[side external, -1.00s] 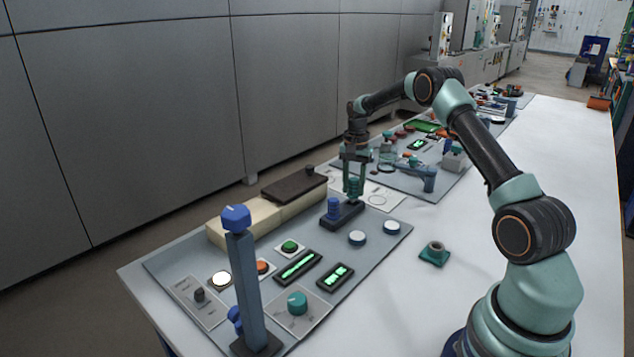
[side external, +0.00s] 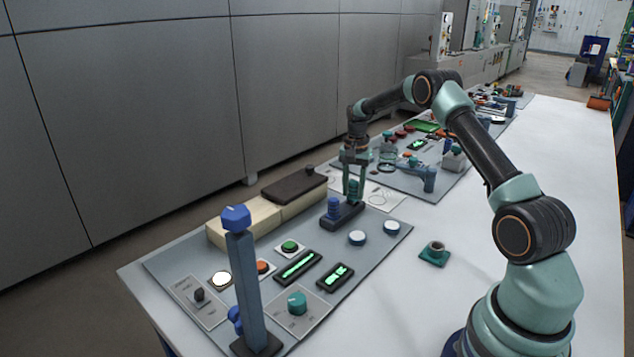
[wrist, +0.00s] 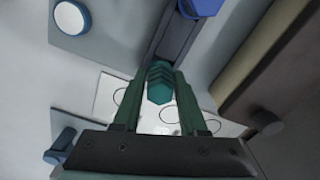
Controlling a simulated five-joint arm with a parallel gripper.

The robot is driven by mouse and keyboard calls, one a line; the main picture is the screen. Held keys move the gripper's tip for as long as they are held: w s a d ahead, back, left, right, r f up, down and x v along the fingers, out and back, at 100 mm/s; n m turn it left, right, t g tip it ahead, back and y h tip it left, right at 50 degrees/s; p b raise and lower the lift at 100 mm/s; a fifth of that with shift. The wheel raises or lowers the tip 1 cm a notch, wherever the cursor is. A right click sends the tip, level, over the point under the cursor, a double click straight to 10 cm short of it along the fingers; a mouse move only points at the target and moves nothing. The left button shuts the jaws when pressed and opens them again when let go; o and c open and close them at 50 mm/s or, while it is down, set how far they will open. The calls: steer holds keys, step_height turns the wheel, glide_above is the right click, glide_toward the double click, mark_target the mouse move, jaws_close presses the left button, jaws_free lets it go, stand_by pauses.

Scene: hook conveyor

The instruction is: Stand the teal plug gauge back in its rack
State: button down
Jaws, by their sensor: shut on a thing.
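The teal plug gauge (side external: 353,187) is upright at the far end of the dark rack (side external: 342,218). My gripper (side external: 354,190) points down and is shut on the gauge. In the wrist view, the ribbed teal gauge (wrist: 160,82) sits between my two green fingers (wrist: 161,100), in line with the rack (wrist: 173,38). The gauge's lower end is hidden, so I cannot tell how deep it sits in the rack. A blue plug gauge (side external: 333,207) stands in the near end of the rack, and its top (wrist: 203,5) shows at the wrist view's upper edge.
Two white round buttons (side external: 374,232) lie right of the rack. A cream block (side external: 243,222) with a dark top piece (side external: 294,184) is to its left. A tall blue-knobbed post (side external: 243,285) stands in front. A teal socketed piece (side external: 435,253) is on the white table.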

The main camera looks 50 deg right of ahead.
mark_target(354, 182)
steer(key=shift+f, duration=0.65)
stand_by(0.6)
jaws_free()
steer(key=shift+r, duration=3.5)
